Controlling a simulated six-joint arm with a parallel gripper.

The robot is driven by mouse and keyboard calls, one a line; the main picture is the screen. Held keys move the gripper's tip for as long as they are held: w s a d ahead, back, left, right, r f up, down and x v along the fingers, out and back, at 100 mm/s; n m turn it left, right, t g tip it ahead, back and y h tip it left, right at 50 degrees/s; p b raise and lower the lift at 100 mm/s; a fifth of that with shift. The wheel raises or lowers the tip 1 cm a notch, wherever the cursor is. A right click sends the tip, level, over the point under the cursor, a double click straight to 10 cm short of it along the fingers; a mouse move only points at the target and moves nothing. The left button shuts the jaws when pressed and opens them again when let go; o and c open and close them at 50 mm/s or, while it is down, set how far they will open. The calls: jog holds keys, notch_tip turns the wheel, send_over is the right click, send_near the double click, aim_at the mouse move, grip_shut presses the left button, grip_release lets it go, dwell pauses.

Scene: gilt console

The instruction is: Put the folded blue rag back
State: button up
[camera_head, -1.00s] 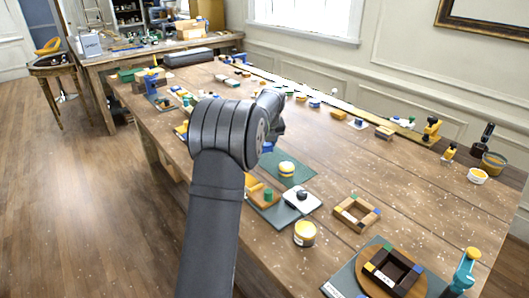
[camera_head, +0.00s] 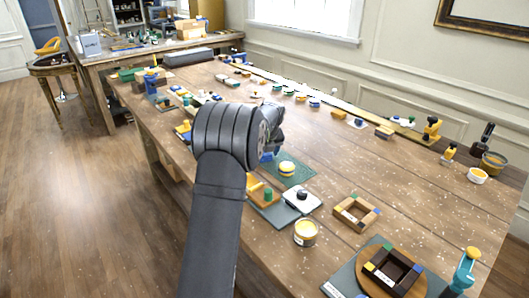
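My arm rises from the bottom of the head view and bends over the workbench (camera_head: 340,165). Its far end, with my gripper (camera_head: 277,143), is mostly hidden behind my own arm, and the fingers cannot be made out. A small blue patch (camera_head: 266,157) shows beside the arm at the left edge of a dark green mat (camera_head: 301,174). I cannot tell whether it is the folded blue rag, or whether my gripper touches it. A small yellow and white round piece (camera_head: 287,168) sits on the mat.
A dark square frame (camera_head: 392,271) lies on a round board at front right. Several small items line the back. The bench's middle right is clear.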

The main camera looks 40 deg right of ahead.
jog(key=shift+r, duration=0.1)
jog(key=v, duration=1.2)
jog(key=x, duration=1.2)
jog(key=shift+f, duration=0.25)
notch_tip(320, 180, up, 3)
jog(key=shift+r, duration=0.65)
jog(key=shift+f, duration=0.1)
